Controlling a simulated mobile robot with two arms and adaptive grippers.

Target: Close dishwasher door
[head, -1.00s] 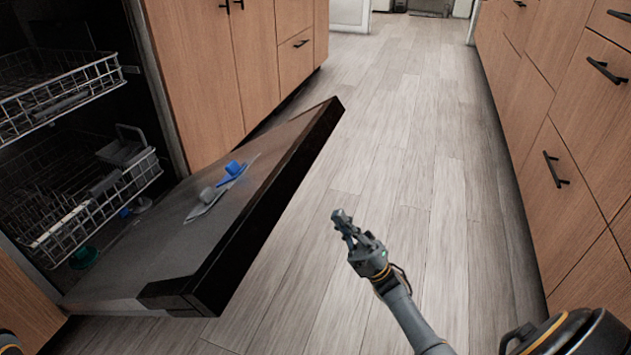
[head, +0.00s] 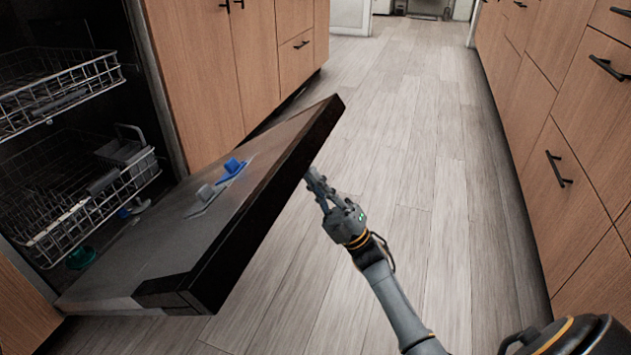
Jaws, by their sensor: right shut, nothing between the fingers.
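The dishwasher door (head: 165,252) is open and tilted, its inner face up and its far end raised above the floor. Its dark outer edge (head: 262,215) faces my right arm. The dishwasher (head: 75,150) stands open at the left with its racks inside. My right gripper (head: 314,181) is shut and empty, just right of the door's edge near its raised end. I cannot tell whether the fingertips touch the door. My left gripper does not show.
An upper rack (head: 60,95) and a lower rack (head: 80,205) sit inside the dishwasher. Wooden cabinets (head: 205,60) stand behind the door, and drawers (head: 565,150) line the right side. The wooden floor (head: 410,170) between them is clear.

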